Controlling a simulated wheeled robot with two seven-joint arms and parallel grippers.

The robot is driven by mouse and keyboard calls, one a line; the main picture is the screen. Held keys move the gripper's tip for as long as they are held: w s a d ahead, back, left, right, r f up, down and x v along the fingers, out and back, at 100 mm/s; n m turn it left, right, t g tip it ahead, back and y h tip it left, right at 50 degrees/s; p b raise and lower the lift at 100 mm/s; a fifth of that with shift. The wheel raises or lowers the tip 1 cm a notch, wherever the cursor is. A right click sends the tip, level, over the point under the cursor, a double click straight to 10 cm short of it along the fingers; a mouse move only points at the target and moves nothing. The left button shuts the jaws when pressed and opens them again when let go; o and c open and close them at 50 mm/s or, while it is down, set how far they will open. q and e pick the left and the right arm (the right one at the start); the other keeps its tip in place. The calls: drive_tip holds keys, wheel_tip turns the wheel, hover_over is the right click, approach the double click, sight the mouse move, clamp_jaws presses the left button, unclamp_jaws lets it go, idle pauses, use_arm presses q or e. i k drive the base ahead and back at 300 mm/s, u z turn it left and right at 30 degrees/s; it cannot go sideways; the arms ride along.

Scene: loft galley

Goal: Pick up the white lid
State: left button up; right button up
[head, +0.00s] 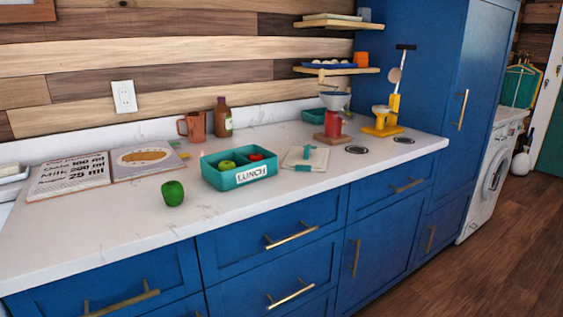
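The white lid (305,157) appears to be the flat, pale, roughly square piece with small teal clips at its edges. It lies flat on the white counter, just right of the teal lunch box (239,183). The box is open on top and has a "LUNCH" label on its front. A green fruit and a red item show inside it. Neither of my grippers shows in the head view.
A green pepper (173,193) stands left of the box. A mug (193,127), brown bottle (222,117) and open recipe book (68,176) are behind and left. A red-based funnel stand (333,123) and yellow stand (384,122) stand behind right. Counter front is clear.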

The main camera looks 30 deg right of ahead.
sight(308, 157)
drive_tip(key=z, duration=2.5)
drive_tip(key=i, duration=2.3)
drive_tip(key=u, duration=2.6)
